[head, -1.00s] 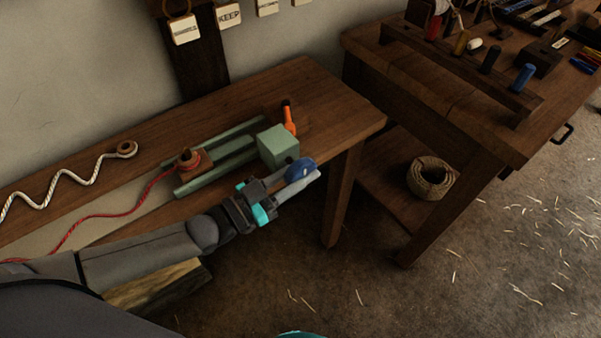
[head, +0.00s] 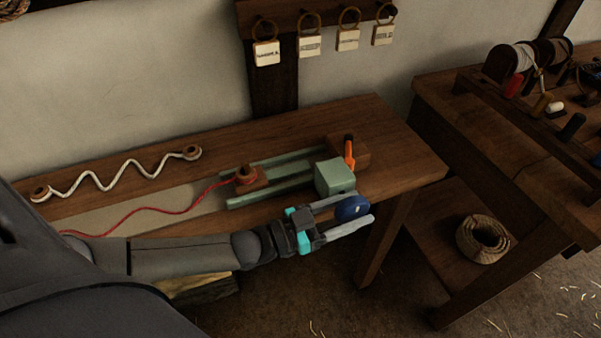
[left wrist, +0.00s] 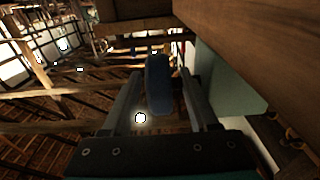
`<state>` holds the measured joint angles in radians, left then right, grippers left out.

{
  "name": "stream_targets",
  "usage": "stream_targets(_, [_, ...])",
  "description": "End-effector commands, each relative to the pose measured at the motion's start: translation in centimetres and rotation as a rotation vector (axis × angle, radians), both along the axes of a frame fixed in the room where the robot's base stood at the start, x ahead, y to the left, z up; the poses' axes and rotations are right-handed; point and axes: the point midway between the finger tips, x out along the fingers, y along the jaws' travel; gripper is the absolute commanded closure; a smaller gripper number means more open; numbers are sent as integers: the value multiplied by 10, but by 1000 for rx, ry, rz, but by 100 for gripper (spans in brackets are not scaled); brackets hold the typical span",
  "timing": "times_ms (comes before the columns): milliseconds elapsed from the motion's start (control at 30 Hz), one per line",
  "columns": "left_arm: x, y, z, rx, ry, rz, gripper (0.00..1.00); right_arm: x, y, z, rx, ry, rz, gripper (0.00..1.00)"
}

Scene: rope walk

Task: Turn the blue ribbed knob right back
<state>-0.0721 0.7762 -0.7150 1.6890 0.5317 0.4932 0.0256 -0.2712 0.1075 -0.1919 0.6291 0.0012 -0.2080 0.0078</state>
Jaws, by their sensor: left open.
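The blue knob (head: 351,208) sits on the front side of a pale green block (head: 335,177) at the right end of the bench. My left gripper (head: 352,210) is open, with one finger on each side of the knob. In the left wrist view the knob (left wrist: 159,84) stands between the two fingers, with a gap visible on each side. Its ribs are too small to make out. An orange lever (head: 349,153) stands behind the green block. My right gripper is not in view.
Green rails (head: 270,196) carry a wooden slider (head: 246,180) with a red cord (head: 165,214). A white rope (head: 115,178) lies zigzag behind. Tags (head: 310,46) hang on the wall. A rope coil (head: 483,239) lies on the right table's low shelf.

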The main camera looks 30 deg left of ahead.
Motion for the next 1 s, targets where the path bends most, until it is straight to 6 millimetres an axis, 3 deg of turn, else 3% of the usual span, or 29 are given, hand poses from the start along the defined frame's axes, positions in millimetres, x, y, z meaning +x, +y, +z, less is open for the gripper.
stream_targets(167, [-17,13,-1,3,4,0,40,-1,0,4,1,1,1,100])
stream_targets(700, [-100,78,-6,2,2,-1,40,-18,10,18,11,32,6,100])
stream_targets(1000, [-118,92,-7,-1,-1,-1,40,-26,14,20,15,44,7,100])
